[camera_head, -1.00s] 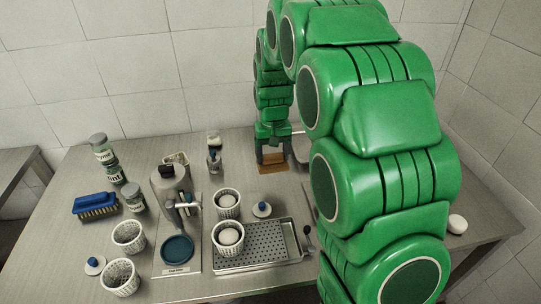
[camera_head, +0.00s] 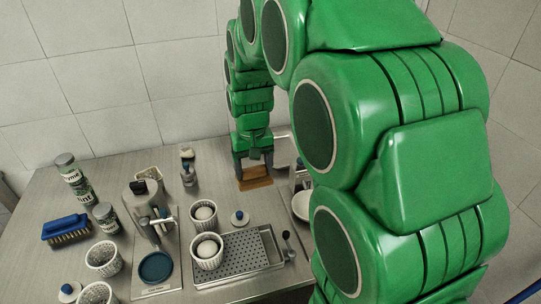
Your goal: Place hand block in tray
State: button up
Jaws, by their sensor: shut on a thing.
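A brown wooden block (camera_head: 256,183) is at the back of the table, between the fingers of my gripper (camera_head: 254,170). My gripper points down and is shut on the block. I cannot tell whether the block touches the table. The metal tray with a perforated bottom (camera_head: 236,251) lies in front of the block, nearer the camera. My gripper and the block are apart from the tray, behind it.
A blue brush (camera_head: 66,229), jars (camera_head: 71,172) and a dispenser (camera_head: 143,208) stand left. My arm hides the right side.

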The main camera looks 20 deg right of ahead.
notch_tip(320, 180, up, 5)
jog(key=shift+w+f, duration=0.1)
jog(key=shift+f, duration=0.1)
jog(key=w+d, duration=1.1)
jog(key=d, duration=0.2)
send_over(283, 152)
jog(key=shift+f, duration=7.8)
jog(key=shift+w+f, duration=0.1)
jog(key=shift+f, duration=1.3)
jog(key=shift+f, duration=0.1)
jog(key=o, duration=1.3)
